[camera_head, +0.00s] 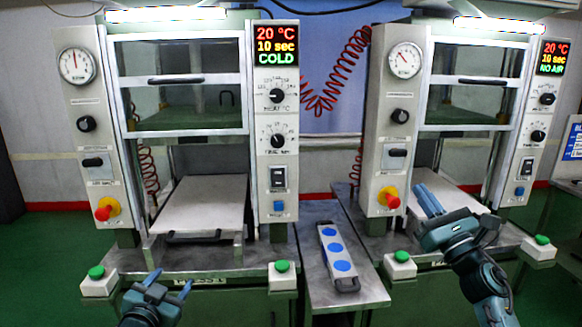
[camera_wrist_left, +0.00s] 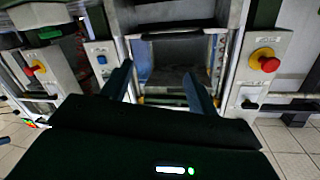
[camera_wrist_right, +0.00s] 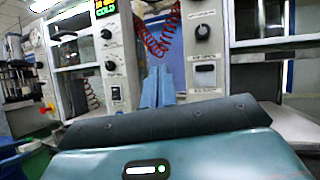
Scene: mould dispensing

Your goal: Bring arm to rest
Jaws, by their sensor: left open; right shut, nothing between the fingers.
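My left gripper (camera_head: 169,280) is at the bottom left of the head view, in front of the left press. Its two fingers are apart and nothing is between them; they also show spread in the left wrist view (camera_wrist_left: 160,85). My right gripper (camera_head: 428,199) is raised in front of the right press. Its fingers are together and hold nothing; they also show closed in the right wrist view (camera_wrist_right: 158,88). The left press (camera_head: 273,158) shows 20 °C, 10 sec and COLD. The right press (camera_head: 382,158) shows 20 °C, 10 sec and NO AIR.
A narrow steel table (camera_head: 322,292) between the presses bears a grey strip mould (camera_head: 329,252) with blue discs. Green buttons on white boxes, such as this one (camera_head: 281,267), stand at the presses' front edges. Red emergency knobs (camera_head: 104,208) stick out. Coiled red hoses (camera_head: 322,95) hang behind.

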